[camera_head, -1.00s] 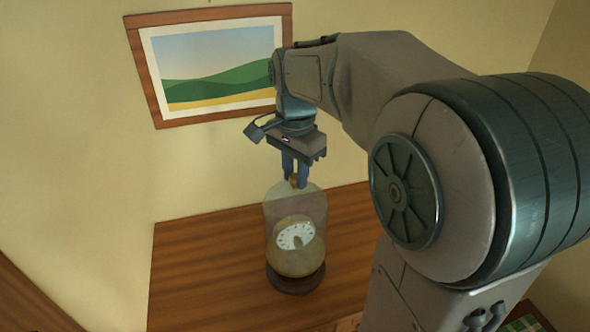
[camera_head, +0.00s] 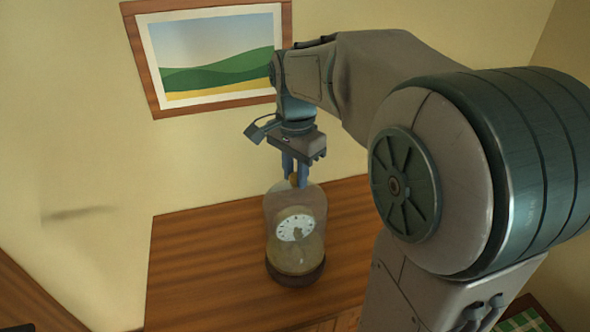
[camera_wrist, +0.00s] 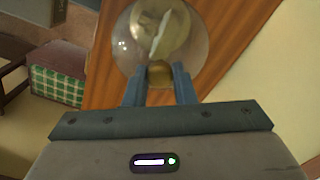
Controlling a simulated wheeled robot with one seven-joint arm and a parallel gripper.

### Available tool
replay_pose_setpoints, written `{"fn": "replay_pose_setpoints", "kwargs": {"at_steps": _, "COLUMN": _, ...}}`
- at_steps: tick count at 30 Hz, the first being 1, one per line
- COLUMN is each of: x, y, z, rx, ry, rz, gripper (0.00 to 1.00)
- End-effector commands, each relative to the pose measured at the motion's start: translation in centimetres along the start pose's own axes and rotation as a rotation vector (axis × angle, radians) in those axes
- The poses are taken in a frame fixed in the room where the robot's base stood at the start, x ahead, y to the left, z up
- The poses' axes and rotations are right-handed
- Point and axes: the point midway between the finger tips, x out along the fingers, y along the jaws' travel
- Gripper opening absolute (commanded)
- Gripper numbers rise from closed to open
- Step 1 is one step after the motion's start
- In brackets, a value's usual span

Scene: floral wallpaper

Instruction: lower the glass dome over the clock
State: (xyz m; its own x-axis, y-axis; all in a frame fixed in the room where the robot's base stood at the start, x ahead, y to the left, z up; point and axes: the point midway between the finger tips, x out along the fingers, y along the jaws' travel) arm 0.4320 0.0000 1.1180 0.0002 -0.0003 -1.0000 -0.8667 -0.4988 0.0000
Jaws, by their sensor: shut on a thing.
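The glass dome (camera_head: 312,205) is clear and has a round brass-coloured knob (camera_wrist: 160,72) on top. My gripper (camera_head: 295,183) is shut on this knob, above the dome. The clock (camera_head: 295,228), with a white dial, shows through the glass, inside the dome. Its dark round base (camera_head: 295,276) is on the wooden cabinet top. The dome's lower rim appears close to the base, but I cannot tell whether it touches. In the wrist view the dome (camera_wrist: 190,50) is seen from above, with the clock blurred behind the glass.
The wooden cabinet top (camera_head: 200,265) is otherwise clear around the clock. A framed landscape picture (camera_head: 215,60) hangs on the wall behind. A green checked cloth item (camera_wrist: 58,85) is beside the cabinet at left in the wrist view.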

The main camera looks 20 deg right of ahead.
Motion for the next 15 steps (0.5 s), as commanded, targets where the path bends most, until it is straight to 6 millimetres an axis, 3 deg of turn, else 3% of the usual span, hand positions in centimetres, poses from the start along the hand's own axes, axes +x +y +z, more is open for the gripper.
{"fn": "replay_pose_setpoints", "kwargs": {"at_steps": 15, "x": 0.83, "y": -0.01, "z": 0.00, "rx": 0.000, "ry": 0.000, "rz": 0.000, "gripper": 0.00}}
